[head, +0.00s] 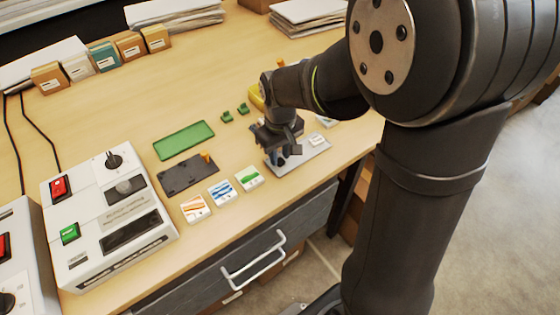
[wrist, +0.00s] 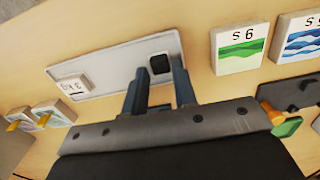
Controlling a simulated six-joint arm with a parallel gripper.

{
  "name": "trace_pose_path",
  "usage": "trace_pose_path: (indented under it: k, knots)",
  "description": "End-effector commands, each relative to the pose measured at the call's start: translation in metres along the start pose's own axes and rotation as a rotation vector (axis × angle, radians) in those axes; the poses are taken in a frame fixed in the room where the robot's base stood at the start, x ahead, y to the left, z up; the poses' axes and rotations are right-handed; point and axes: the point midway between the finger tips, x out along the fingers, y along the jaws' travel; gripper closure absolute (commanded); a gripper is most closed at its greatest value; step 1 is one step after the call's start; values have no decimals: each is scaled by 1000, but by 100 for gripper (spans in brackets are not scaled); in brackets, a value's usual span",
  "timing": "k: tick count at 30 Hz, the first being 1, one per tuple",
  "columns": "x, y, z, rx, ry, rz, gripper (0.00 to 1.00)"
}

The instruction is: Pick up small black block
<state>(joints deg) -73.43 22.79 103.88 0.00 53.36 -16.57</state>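The small black block (wrist: 159,64) lies at one end of a light grey tray (wrist: 120,72) in the wrist view. My gripper (wrist: 160,88) is over that end of the tray with its two blue-grey fingers apart. The block shows between and just beyond the fingertips, and nothing is seen held. In the head view my gripper (head: 278,158) hangs over the left end of the tray (head: 312,151) and hides most of the block there. I cannot tell whether the fingers touch the tray.
A white block marked "3 kg" (wrist: 74,85) sits at the tray's other end. Picture tiles (head: 249,178) lie left of the tray. A dark plate (head: 187,176), a green plate (head: 184,140) and a white control box (head: 110,215) stand further left. The table's front edge is close.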

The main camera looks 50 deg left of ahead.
Motion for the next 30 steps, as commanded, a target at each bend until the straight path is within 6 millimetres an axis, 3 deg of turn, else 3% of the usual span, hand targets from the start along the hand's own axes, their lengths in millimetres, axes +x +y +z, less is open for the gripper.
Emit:
trace_pose_path:
  k: [3, 11, 15, 30]
  knots:
    - [12, 0, 0, 0, -1, 0, 75]
    - [14, 0, 0, 0, 1, 0, 75]
    - [14, 0, 0, 0, 1, 0, 100]
    - [7, 0, -1, 0, 2, 1, 100]
